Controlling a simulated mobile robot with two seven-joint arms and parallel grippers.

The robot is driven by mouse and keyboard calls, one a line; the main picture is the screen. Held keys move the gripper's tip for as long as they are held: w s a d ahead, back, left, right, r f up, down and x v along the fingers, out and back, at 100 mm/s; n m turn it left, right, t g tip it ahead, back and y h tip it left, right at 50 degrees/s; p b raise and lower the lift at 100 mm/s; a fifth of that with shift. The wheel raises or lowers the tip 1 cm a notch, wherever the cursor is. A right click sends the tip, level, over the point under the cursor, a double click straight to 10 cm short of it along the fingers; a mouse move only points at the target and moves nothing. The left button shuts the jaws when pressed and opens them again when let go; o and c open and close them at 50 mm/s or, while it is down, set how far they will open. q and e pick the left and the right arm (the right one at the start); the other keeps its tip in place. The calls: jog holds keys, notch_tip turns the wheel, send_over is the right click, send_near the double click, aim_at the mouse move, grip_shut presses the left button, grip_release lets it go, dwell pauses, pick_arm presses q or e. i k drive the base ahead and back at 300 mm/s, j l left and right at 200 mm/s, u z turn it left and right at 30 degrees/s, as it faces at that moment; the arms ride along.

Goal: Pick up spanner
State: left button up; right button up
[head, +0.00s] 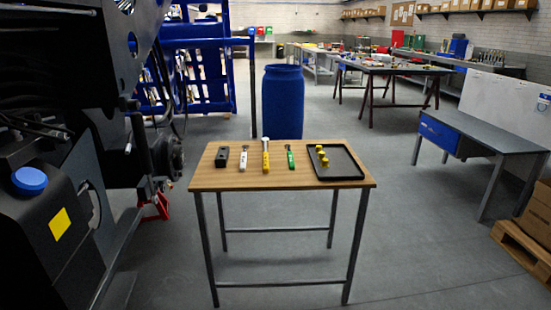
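A small wooden-topped table (223,180) stands in front of me. On it, from left to right, lie a black block (222,157), a slim pale grey tool (244,159), a yellow-handled tool like a hammer (266,158) and a green-handled tool like a screwdriver (290,157). The slim grey tool looks most like the spanner, but it is too small to be sure. The tools lie apart from each other, lengthwise toward me. Neither of my grippers shows in the head view.
A black tray (347,178) with several yellow pieces (321,155) sits on the table's right. The dark harvester chassis (60,200) stands close on the left. A blue barrel (283,103) is behind the table, a grey desk (482,128) to the right. Floor around the table's right is clear.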

aim_at(243, 161)
jog(key=i+j+z, duration=0.45)
jog(key=z, duration=0.25)
jog(key=i+j+z, duration=0.1)
jog(key=j, duration=0.3)
jog(key=i+j, duration=0.25)
jog(key=j, duration=0.15)
jog(key=l+z, duration=0.05)
